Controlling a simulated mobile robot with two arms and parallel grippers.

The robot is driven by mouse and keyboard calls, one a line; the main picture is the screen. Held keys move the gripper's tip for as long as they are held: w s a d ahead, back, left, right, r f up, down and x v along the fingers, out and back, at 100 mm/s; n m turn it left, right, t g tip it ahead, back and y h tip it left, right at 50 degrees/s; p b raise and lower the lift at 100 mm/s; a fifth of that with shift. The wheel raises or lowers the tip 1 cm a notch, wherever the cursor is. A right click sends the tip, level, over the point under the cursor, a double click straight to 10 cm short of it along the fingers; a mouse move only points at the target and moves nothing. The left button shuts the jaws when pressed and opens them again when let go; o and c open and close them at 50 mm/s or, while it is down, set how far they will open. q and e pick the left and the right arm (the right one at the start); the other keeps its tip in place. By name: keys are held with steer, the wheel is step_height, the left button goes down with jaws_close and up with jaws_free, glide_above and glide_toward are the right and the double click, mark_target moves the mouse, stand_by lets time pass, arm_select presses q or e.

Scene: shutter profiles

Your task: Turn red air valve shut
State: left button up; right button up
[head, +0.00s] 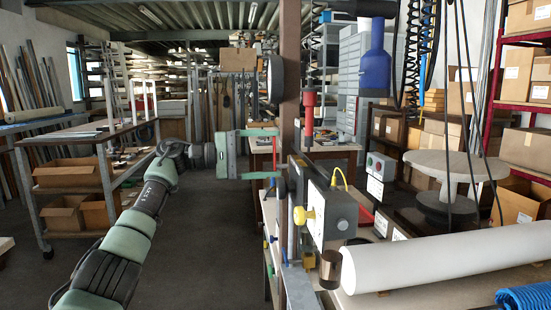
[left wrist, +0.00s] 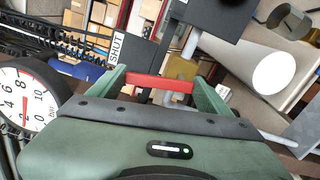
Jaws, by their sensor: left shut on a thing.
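The red air valve handle (left wrist: 160,82) shows in the left wrist view as a flat red bar lying between the two green fingers. My left gripper (head: 279,154) reaches in from the left to the brown post in the head view and is shut on this handle; it also shows in the left wrist view (left wrist: 163,86). A white label reading SHUT (left wrist: 117,48) lies just beyond the left finger in that view. The valve body is mostly hidden. My right gripper is not in view.
A round pressure gauge (left wrist: 28,110) sits close beside my left gripper. The brown post (head: 289,90) stands right at it. The floor (head: 205,240) at left is clear.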

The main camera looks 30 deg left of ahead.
arm_select(q)
steer(key=shift+s+d+m, duration=0.1)
steer(key=shift+s+m, duration=0.05)
steer(key=shift+m, duration=0.45)
steer(key=shift+s+d+m, duration=0.1)
steer(key=shift+s+m, duration=0.05)
steer(key=shift+m, duration=0.45)
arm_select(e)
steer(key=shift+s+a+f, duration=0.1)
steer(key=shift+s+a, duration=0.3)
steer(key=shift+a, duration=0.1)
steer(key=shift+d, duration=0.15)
arm_select(q)
steer(key=o, duration=2.1)
steer(key=shift+c, duration=0.2)
steer(key=v, duration=0.7)
steer(key=shift+s+a, duration=0.25)
steer(key=shift+a, duration=0.1)
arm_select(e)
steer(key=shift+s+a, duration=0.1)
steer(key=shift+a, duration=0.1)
